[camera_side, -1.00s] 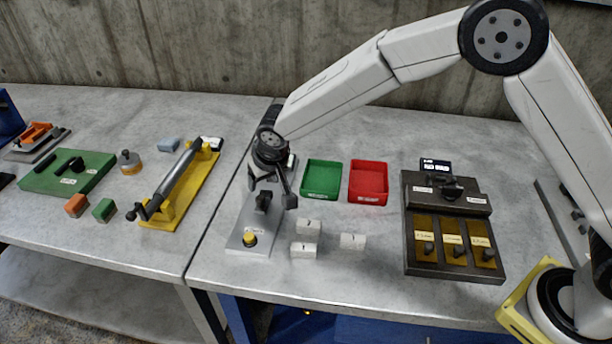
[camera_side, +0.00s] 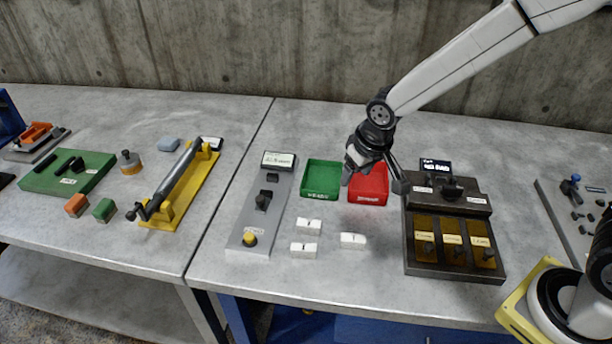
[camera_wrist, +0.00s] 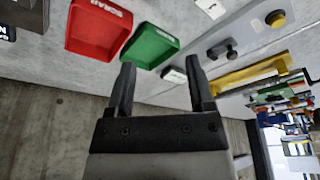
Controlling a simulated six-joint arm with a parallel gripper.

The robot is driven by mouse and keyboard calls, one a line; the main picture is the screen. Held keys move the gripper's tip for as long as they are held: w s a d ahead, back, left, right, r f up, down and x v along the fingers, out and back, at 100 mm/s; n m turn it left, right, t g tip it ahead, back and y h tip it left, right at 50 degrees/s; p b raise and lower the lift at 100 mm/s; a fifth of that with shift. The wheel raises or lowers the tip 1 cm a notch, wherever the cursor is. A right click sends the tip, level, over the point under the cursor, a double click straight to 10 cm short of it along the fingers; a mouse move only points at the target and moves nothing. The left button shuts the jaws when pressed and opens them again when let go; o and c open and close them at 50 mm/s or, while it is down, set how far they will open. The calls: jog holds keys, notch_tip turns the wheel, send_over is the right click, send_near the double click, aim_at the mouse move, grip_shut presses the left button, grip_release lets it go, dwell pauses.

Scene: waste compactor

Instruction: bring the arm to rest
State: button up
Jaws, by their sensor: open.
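My gripper (camera_side: 374,180) is open and empty. In the side view it hangs in the air in front of the red tray (camera_side: 369,197), with its fingers apart and pointing down. The red tray is partly hidden behind it. In the wrist view the two fingers of my gripper (camera_wrist: 160,85) are spread wide with nothing between them. My forearm rises from the gripper to the upper right in the side view.
A green tray (camera_side: 321,165) stands left of the red one. A grey panel (camera_side: 279,202), several white blocks (camera_side: 303,250) and a dark fixture (camera_side: 420,265) with yellow plates share the table. A yellow stand (camera_side: 205,188) is on the left table.

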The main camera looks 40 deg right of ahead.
jog(key=s+d, duration=0.3)
jog(key=s, duration=0.3)
jog(key=s+d, duration=0.3)
jog(key=s, duration=0.4)
jog(key=shift+s+d+f+g, duration=0.15)
jog(key=shift+d+f+g, duration=0.05)
jog(key=shift+d+g, duration=0.15)
